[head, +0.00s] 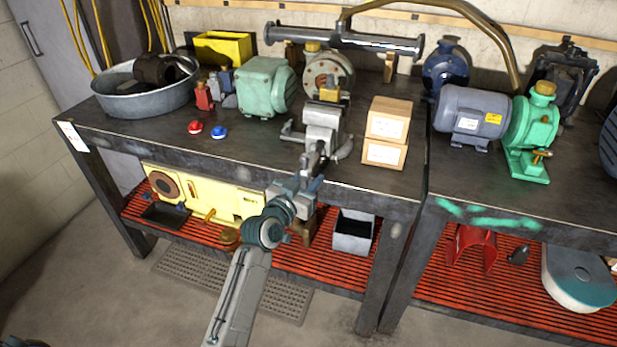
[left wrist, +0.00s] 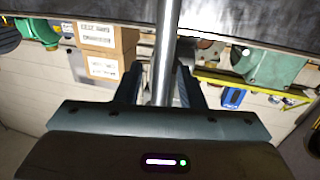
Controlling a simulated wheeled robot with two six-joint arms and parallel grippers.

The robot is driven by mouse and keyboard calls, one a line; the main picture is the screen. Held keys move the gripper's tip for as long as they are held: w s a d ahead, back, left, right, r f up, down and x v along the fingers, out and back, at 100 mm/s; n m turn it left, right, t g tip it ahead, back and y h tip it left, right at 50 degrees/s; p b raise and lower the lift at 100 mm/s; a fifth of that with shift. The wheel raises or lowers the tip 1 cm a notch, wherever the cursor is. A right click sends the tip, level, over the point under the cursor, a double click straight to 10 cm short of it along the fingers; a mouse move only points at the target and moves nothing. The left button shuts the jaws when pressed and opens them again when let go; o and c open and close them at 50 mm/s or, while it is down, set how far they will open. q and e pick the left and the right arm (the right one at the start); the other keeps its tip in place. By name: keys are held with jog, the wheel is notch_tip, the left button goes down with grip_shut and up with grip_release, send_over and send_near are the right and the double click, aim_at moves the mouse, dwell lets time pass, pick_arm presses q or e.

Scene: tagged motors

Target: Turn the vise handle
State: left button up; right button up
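The grey vise (head: 322,128) is on the bench top near its front edge. A round metal bar, its handle (head: 314,160), points out toward my left gripper (head: 306,186). In the left wrist view the handle (left wrist: 165,60) runs lengthwise between the two dark fingers of my left gripper (left wrist: 160,85). Narrow gaps seem to show on both sides of the bar, so the fingers look open around it. The gripper hides part of the handle in the head view. My right gripper is not in view.
Two stacked cardboard boxes (head: 388,132) stand just right of the vise. A green motor (head: 264,86), a red button (head: 195,127) and a blue button (head: 219,131) are to the left. A metal tub (head: 145,98) is far left. Bare bench top lies left of the vise.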

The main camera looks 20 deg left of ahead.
pick_arm(q)
jog(key=shift+w, duration=0.1)
grip_shut()
dwell(0.3)
